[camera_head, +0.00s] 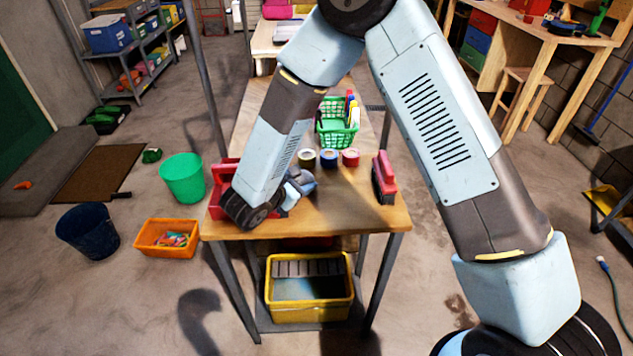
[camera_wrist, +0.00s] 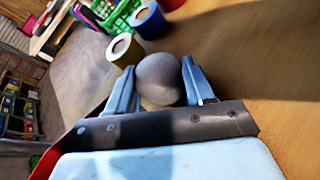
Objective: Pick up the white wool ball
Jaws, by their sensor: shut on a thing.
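The wool ball (camera_wrist: 160,80) shows in the wrist view as a round, greyish-white ball in shadow. My gripper (camera_wrist: 158,68) has one finger on each side of it and is shut on it. In the head view, my gripper (camera_head: 300,183) is over the near left part of the wooden table (camera_head: 345,215). I cannot tell whether the ball touches the tabletop.
A red box (camera_head: 219,190) is close to my wrist at the table's left edge. Several tape rolls (camera_head: 328,158) stand just beyond my gripper, with a green basket (camera_head: 338,133) behind them. A red-and-dark tool (camera_head: 384,178) is on the right. The table's near right part is clear.

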